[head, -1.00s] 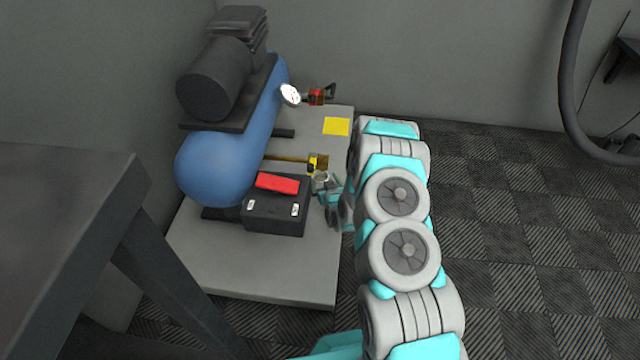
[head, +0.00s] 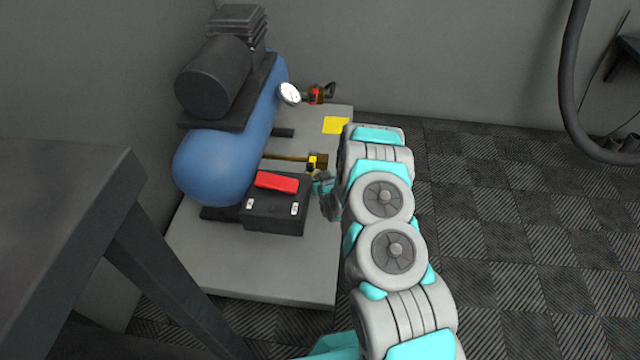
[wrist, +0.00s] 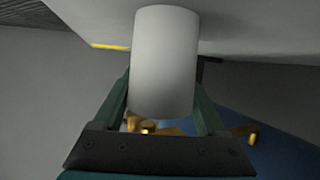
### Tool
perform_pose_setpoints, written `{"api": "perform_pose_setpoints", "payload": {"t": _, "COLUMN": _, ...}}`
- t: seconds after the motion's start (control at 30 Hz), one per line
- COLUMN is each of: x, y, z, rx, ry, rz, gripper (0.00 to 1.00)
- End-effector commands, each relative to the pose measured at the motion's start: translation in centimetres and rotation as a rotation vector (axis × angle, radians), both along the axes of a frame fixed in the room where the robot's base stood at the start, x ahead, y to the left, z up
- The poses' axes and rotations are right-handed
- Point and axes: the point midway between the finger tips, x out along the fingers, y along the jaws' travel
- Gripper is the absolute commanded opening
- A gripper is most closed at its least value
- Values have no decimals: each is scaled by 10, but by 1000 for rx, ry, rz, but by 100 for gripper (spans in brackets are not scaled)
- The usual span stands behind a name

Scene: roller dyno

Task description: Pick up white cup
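The white cup (wrist: 164,60) fills the middle of the wrist view, plain and cylindrical, against the grey platform. The wrist picture appears upside down. My gripper (wrist: 163,88) has one dark green finger on each side of the cup, very close to its walls. The fingers look open around it, and I see no clear grip. In the head view my gripper (head: 326,192) is just right of the black toolbox, partly behind my arm. The cup is hidden there.
The grey platform (head: 262,275) carries a blue compressor tank (head: 215,165), a black toolbox (head: 272,215) with a red object (head: 277,182) on top, a yellow-and-black tool (head: 312,163) and a yellow sheet (head: 336,125). A dark table (head: 70,200) stands at left.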

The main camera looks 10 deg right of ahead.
Motion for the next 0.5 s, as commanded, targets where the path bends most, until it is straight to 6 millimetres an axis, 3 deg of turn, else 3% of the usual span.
{"api": "perform_pose_setpoints", "payload": {"t": 0.03, "x": 0, "y": 0, "z": 0, "rx": 0, "ry": 0, "rz": 0, "gripper": 67}}
{"api": "perform_pose_setpoints", "payload": {"t": 0.5, "x": 0, "y": 0, "z": 0, "rx": 0, "ry": 0, "rz": 0, "gripper": 18}}
